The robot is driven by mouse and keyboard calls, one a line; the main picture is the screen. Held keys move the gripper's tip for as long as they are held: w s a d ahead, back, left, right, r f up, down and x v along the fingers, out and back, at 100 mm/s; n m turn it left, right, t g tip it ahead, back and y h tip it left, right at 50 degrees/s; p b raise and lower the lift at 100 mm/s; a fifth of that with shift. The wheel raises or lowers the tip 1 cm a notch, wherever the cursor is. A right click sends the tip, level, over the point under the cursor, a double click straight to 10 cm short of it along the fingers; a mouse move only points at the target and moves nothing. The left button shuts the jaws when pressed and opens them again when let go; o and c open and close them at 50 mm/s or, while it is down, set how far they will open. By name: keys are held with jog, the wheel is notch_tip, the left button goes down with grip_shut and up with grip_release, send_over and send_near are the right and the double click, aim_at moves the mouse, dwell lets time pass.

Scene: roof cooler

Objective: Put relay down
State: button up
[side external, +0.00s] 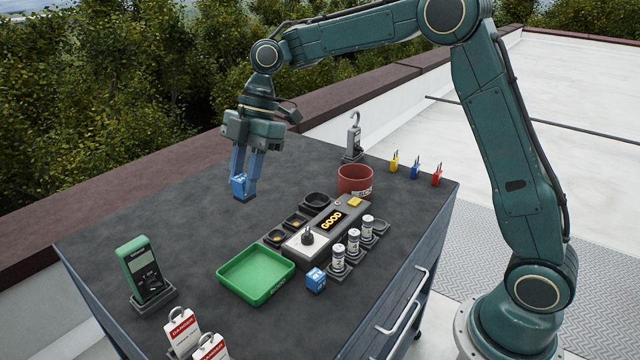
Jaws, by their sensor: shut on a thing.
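My gripper (244,172) points down over the back left part of the dark cabinet top (180,225). Its blue fingers are shut on a blue relay (243,187). I cannot tell whether the held relay touches the top or hangs just above it. A second blue block (316,280), much like the relay, stands on the top in front of the tester. The tester (322,229) is grey with a lit yellow "GOOD" display. An empty green tray (256,274) lies to its left.
Small white-topped cylinders (353,242) stand in holders beside the tester. Black cups (296,221) sit behind it. A red bin (355,180), clamp meter (354,138), green multimeter (143,268) and danger tags (183,329) stand around. The top's left middle is clear.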

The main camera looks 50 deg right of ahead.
notch_tip(320, 180, down, 16)
jog(key=shift+r, duration=0.15)
dwell(0.5)
jog(key=shift+f, duration=2.15)
jog(key=shift+f, duration=0.1)
jog(key=o, duration=1)
jog(key=shift+o, duration=0.2)
jog(key=v, duration=1.2)
